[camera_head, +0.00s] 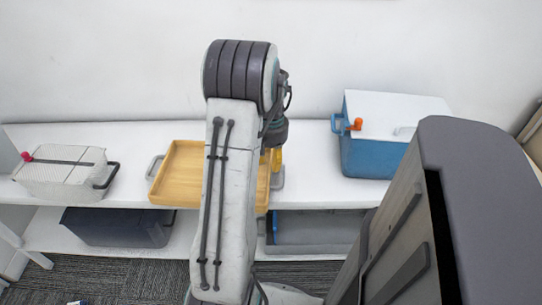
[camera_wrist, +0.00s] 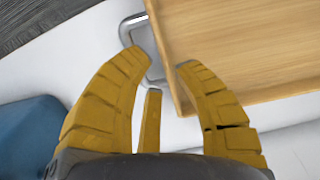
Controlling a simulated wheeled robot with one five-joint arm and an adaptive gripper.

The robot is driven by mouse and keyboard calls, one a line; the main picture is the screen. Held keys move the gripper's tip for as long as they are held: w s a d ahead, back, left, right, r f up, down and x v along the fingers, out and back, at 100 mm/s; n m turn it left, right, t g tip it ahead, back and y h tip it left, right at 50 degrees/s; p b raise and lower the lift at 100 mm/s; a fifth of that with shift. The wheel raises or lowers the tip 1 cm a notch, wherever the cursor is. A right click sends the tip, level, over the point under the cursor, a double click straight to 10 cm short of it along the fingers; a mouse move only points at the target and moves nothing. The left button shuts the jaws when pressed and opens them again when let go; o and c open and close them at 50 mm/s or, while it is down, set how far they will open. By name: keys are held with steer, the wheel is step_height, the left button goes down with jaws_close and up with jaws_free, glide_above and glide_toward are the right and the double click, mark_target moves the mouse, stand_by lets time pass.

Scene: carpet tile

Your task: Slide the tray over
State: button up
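The tray is a shallow, light wooden tray (camera_head: 182,173) on the white shelf, partly hidden behind my arm. It has a grey metal handle at its left end (camera_head: 154,166) and another at its right end (camera_head: 278,180). In the wrist view, the tray (camera_wrist: 240,45) fills the upper right, and one bent metal handle (camera_wrist: 127,28) shows beside its edge. My gripper (camera_wrist: 163,60) has yellow fingers spread apart, with part of the handle and the tray corner between and beyond the tips. The left fingertip overlaps the handle in the picture; contact cannot be told. In the head view, my gripper (camera_head: 273,160) is mostly hidden behind my arm.
A white-lidded blue box (camera_head: 370,155) with an orange knob stands to the right. A pale basket (camera_head: 60,180) with a dark handle is at the left. Dark bins (camera_head: 115,228) sit on the lower shelf. Clear shelf lies on either side of the tray.

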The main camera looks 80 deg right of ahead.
steer(key=shift+f+b, duration=0.5)
steer(key=shift+f, duration=2.15)
steer(key=shift+c, duration=0.4)
jaws_close()
